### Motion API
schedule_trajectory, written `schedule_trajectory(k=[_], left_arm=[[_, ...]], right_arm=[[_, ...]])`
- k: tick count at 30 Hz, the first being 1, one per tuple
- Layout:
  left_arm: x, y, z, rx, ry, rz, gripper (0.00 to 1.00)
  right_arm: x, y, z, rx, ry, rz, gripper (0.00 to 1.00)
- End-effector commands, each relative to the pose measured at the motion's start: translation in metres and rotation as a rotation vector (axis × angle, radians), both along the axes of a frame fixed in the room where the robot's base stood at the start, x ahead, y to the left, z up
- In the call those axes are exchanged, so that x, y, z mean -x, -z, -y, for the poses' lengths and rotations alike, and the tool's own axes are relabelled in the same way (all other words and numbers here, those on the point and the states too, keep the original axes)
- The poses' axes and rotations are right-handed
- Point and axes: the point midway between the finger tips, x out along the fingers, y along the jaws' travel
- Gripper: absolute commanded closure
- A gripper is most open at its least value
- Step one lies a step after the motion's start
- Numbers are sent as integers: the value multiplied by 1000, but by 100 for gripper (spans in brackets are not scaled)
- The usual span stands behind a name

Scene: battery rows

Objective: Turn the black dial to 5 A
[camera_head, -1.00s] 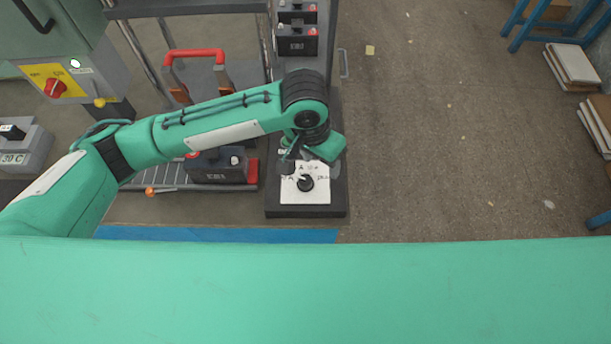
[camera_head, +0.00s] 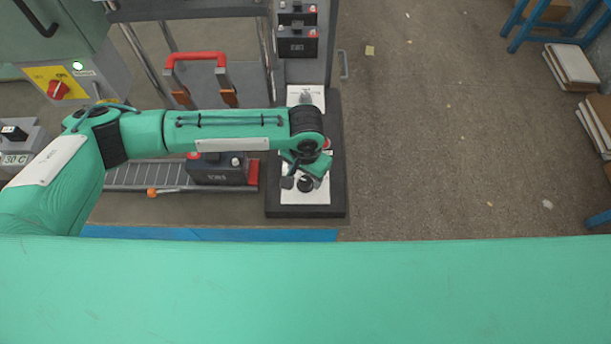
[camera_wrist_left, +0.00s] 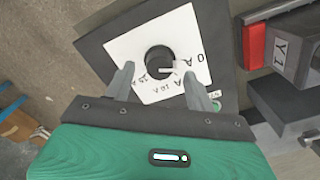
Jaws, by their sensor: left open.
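The black dial (camera_head: 305,184) sits on a white plate (camera_head: 312,197) on a dark block at the table's near end. In the left wrist view the dial (camera_wrist_left: 160,59) shows whole, with a light pointer toward the lower right. Printed marks include 0 A at the right and 10 A and 15 A below; the finger hides part of another label, so I cannot tell the exact setting. My left gripper (camera_head: 298,181) is open over the plate. In the left wrist view its fingertips (camera_wrist_left: 158,73) are either side of the dial's near edge, apart from it.
A battery (camera_head: 217,168) sits on the roller track left of the block, beside a red stop (camera_head: 253,172). More batteries (camera_head: 297,41) stand farther back. A red handle (camera_head: 195,56) stands behind my arm.

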Motion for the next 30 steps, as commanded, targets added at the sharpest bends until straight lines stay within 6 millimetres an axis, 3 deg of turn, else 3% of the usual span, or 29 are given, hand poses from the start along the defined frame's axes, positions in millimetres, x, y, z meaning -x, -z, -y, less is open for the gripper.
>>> schedule_trajectory(k=[6, 16, 17, 21, 24, 30], left_arm=[[0, 23, 0, -1, 0, -1, 44], [0, 28, 0, 0, 0, 0, 44], [0, 28, 0, 0, 0, 0, 46], [0, 27, 0, 1, 0, 1, 74], [0, 27, 0, 1, 0, 1, 89], [0, 26, 0, 0, 11, 0, 89]], right_arm=[[0, -3, -3, -3, 1, -1, 64], [0, -3, -4, -4, 1, 0, 64], [0, -3, -4, -4, 1, 0, 64], [0, -3, -4, -4, 1, 0, 64], [0, -3, -4, -4, 1, 0, 64], [0, -5, -3, -3, 0, -1, 64]])
